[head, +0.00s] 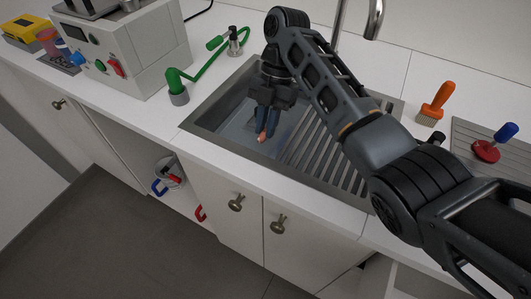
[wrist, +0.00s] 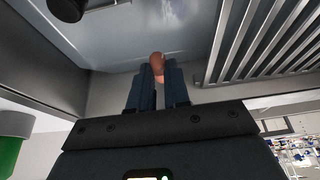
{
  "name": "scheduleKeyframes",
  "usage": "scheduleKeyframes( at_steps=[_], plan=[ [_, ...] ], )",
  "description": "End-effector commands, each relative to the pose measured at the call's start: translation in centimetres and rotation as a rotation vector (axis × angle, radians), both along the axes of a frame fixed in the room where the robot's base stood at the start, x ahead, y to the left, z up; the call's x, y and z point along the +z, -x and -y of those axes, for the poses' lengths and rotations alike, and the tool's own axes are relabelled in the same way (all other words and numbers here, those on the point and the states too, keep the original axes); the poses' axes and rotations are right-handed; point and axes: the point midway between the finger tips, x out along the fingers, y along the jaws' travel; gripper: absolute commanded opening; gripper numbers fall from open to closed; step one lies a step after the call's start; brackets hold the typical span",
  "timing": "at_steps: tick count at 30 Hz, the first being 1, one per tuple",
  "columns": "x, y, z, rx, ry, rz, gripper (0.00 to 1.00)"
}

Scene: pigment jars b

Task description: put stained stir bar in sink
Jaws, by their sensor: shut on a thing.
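My gripper (head: 265,127) points down into the sink basin. It is shut on the stained stir bar (head: 261,137), a small reddish-orange piece showing at the fingertips. In the wrist view the stir bar (wrist: 157,63) sticks out from between the two blue-grey fingers of my gripper (wrist: 158,75); the rest of it is hidden by them. The sink (head: 207,123) is a grey metal basin with a ribbed drainboard (head: 318,160) on its right. The wrist view shows the basin wall and floor (wrist: 190,25) beyond the fingertips. I cannot tell whether the stir bar touches the basin.
A chrome tap (head: 375,20) rises behind the sink. A green-armed fixture (head: 190,78) stands left of it, beside a white machine (head: 135,55). An orange-handled brush (head: 434,102) and a blue-knobbed red tool (head: 489,148) stand at the right. Cabinet doors with knobs lie below.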

Motion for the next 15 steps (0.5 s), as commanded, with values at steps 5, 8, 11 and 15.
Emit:
scheduleKeyframes(
  at_steps=[5,8,11,15],
  plan=[
    [-3.1,0.0,-0.1,0.000,0.000,-0.001,0.00],
    [-3.6,0.0,0.0,0.000,0.001,0.001,0.00],
    [-4.3,0.0,0.0,0.000,0.000,-0.001,0.00],
    [-5.9,0.1,0.0,-0.001,0.001,-0.003,0.00]
  ],
)
